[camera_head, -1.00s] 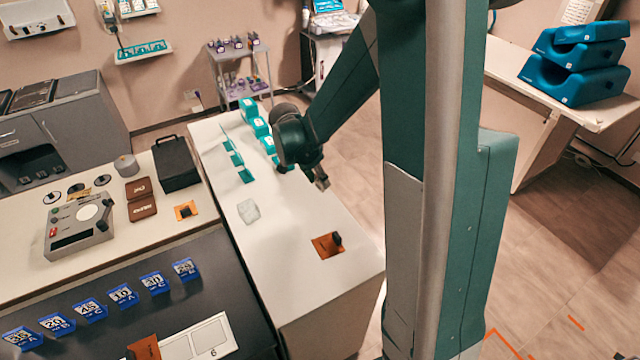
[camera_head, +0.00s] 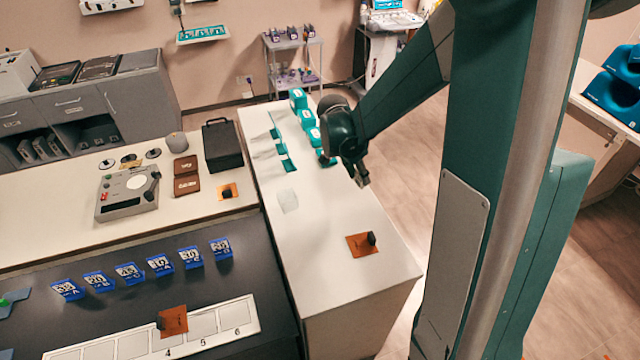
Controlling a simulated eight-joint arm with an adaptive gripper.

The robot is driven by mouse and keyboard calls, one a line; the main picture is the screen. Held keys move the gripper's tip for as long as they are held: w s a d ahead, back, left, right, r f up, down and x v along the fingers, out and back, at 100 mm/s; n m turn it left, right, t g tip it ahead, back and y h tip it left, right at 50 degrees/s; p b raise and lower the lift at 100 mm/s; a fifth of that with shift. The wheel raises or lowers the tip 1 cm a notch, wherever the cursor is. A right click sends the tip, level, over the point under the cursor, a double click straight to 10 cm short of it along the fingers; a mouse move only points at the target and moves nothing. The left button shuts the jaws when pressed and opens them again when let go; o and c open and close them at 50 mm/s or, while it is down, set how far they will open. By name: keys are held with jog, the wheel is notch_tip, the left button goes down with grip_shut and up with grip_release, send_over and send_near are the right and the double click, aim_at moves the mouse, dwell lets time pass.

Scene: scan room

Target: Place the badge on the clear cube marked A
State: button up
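A clear, pale cube (camera_head: 288,200) sits on the white counter, left of my gripper; no letter A can be read on it. My gripper (camera_head: 362,182) hangs above the counter to the right of the cube, apart from it. Its fingers are small and partly hidden by the arm, so I cannot tell whether they are open or hold anything. I cannot tell for certain which thing is the badge. Several blue labelled pieces (camera_head: 160,264) stand in a row on the dark counter.
Teal labelled blocks (camera_head: 306,117) and small teal pieces (camera_head: 281,149) stand at the white counter's far end. An orange plate with a black knob (camera_head: 358,245) lies near its front. A numbered white strip (camera_head: 238,316), grey device (camera_head: 124,192) and black box (camera_head: 222,146) are left.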

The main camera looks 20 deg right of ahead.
jog(key=w+a+r+n, duration=0.1)
jog(key=w+a+r, duration=0.1)
jog(key=a, duration=0.5)
jog(key=w+a+r+p, duration=0.1)
jog(key=w+a+r, duration=0.1)
jog(key=a, duration=0.6)
jog(key=w+a+r+n+t+p, duration=0.1)
jog(key=w+a+r, duration=0.1)
jog(key=a, duration=0.6)
jog(key=shift+w+a+n, duration=0.25)
jog(key=shift+w+n, duration=0.05)
jog(key=shift+w, duration=0.55)
send_near(292, 191)
jog(key=shift+w+d+r+p, duration=0.1)
jog(key=shift+d+r+p, duration=0.1)
jog(key=shift+d, duration=0.25)
jog(key=shift+w+d+r+p, duration=0.1)
jog(key=shift+d+r, duration=0.1)
jog(key=shift+d, duration=0.3)
jog(key=shift+f, duration=2.1)
jog(key=shift+f, duration=0.15)
